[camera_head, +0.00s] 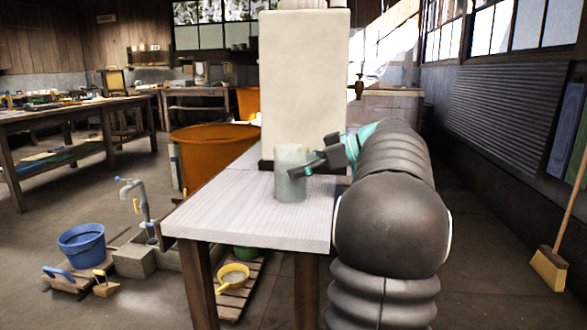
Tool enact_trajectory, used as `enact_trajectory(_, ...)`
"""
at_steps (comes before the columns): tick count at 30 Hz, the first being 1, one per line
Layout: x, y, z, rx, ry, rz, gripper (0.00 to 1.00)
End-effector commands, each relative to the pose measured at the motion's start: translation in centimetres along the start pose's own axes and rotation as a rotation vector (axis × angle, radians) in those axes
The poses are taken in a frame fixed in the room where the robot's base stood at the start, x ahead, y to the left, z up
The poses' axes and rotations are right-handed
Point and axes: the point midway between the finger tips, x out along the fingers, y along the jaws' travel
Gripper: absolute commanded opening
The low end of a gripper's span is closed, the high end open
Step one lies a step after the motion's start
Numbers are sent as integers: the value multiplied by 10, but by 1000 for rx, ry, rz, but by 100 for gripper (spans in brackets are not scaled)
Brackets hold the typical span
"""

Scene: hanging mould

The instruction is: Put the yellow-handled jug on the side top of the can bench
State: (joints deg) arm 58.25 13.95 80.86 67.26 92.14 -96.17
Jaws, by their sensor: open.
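A grey-green, cloudy jug (290,187) stands upright on the pale wooden top of the can bench (228,208), in front of the big white can. No yellow handle shows on it; its right side is partly covered by my gripper. My gripper (302,169) reaches in from the right with its dark fingers at the jug's upper right side. It is open. I cannot tell whether a finger touches the jug.
An orange tub (205,150) is behind the bench. A yellow pan (232,276), blue bucket (82,246) and standpipe (140,205) are low at left. The bench's front left is clear.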

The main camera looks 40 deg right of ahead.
Motion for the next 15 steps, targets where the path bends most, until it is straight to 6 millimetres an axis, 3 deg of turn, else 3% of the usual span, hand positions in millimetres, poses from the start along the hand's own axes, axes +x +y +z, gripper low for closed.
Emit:
enact_trajectory(9,-66,1,0,1,-1,3,100)
enact_trajectory(15,-94,1,0,2,0,2,100)
